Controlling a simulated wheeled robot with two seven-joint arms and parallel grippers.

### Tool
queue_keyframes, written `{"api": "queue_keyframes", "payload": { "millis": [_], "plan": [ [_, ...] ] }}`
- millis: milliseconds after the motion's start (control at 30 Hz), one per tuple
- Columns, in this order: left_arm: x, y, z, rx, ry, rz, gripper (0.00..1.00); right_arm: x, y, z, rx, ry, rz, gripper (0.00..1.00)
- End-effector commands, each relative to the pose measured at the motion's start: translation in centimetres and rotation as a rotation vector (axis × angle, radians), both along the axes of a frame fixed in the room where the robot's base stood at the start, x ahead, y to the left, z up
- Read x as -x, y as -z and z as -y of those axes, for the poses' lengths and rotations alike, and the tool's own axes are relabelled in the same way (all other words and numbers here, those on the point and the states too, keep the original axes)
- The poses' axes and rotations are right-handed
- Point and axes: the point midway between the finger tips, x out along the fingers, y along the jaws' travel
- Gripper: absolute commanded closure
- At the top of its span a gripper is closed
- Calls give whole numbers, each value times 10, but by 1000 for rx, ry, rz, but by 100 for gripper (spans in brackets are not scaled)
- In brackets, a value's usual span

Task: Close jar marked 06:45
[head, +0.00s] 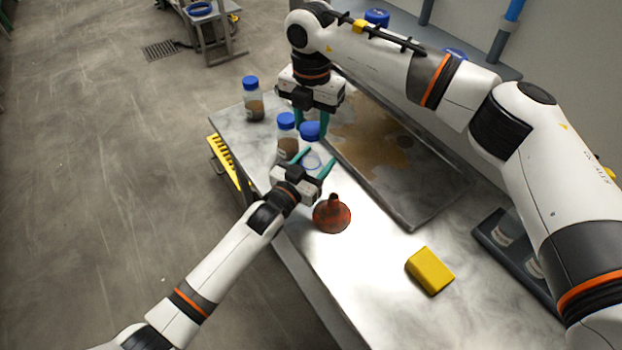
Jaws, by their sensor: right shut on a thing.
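A blue lid (310,131) is between the teal fingers of my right gripper (310,122), which is shut on it. A clear jar (312,161) with a blue ring shows just below the lid; I cannot tell whether the lid touches it. My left gripper (318,160) is open, its teal fingers spread around the jar from the front. A blue-lidded jar with brown contents (287,147) stands just left of it. Another such jar (253,104) stands at the far left corner. No label is readable, so I cannot tell which jar is marked 06:45.
A yellow block (429,270) lies nearer on the table (350,280). A metal tray (440,195) with brown residue fills the back. A dark rack with jars (508,228) is at right.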

Motion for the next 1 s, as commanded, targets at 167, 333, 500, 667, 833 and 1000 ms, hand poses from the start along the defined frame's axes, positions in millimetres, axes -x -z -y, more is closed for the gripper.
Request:
{"api": "queue_keyframes", "payload": {
  "millis": [167,333,500,667,833,1000],
  "plan": [
    [0,0,0,0,0,0,75,0,0,0,0,0,0,81],
    [0,0,0,0,0,0,91,0,1,0,0,0,0,81],
    [0,0,0,0,0,0,91,0,17,0,0,0,-2,81],
    [0,0,0,0,0,0,91,0,41,0,0,1,-4,81],
    [0,0,0,0,0,0,91,0,50,0,0,1,-1,81],
    [0,0,0,0,0,0,91,0,50,0,0,0,-1,81]
  ]
}}
